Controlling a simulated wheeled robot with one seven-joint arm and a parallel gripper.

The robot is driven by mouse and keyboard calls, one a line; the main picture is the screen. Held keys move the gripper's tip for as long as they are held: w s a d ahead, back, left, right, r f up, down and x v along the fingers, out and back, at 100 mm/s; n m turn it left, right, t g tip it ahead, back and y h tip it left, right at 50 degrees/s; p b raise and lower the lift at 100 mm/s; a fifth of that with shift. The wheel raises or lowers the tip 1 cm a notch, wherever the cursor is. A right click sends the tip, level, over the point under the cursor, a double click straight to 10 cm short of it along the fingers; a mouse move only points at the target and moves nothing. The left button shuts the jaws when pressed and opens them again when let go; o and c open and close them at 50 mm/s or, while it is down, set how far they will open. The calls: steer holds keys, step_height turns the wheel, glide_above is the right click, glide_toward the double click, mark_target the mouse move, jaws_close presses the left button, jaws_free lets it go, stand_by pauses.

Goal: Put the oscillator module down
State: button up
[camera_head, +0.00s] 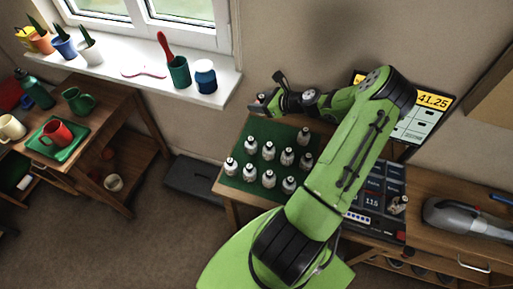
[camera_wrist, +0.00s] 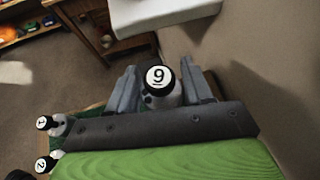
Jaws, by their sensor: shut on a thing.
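My gripper (camera_head: 266,104) is raised near the wall, above the back left of the green mat (camera_head: 228,183). In the wrist view my gripper (camera_wrist: 159,72) is shut on a small module with a white cap marked 9 (camera_wrist: 158,77), which I take to be the oscillator module. It sits between the two grey fingers. Several similar white-and-dark modules (camera_head: 269,150) stand upright on the mat. Modules marked 1 (camera_wrist: 45,122) and 2 (camera_wrist: 44,164) show at the lower left of the wrist view. The held module is hard to make out in the head view.
A dark panel with a display (camera_head: 373,201) lies right of the mat, partly behind my arm. Another small module (camera_head: 398,204) is there. The windowsill (camera_head: 135,88) is left of my gripper; a grey vacuum (camera_head: 465,217) lies far right.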

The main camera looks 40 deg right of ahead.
step_height(320, 180, down, 10)
steer(key=b, duration=0.2)
steer(key=shift+r+b, duration=0.1)
steer(key=shift+b, duration=0.2)
steer(key=o, duration=1.1)
steer(key=p+v, duration=0.2)
steer(key=v, duration=1)
steer(key=w+a+r+n+g, duration=0.2)
steer(key=a+r+n+g, duration=0.2)
steer(key=a+r+n, duration=0.35)
steer(key=w+a+r+n+g, duration=0.1)
steer(key=a+r+n+g, duration=0.35)
steer(key=a+n, duration=0.5)
steer(key=s+a+r+n+t+h, duration=0.2)
steer(key=s+a+r+n, duration=1.1)
steer(key=s+a+n, duration=0.2)
steer(key=shift+s+h, duration=0.2)
steer(key=shift+h, duration=0.2)
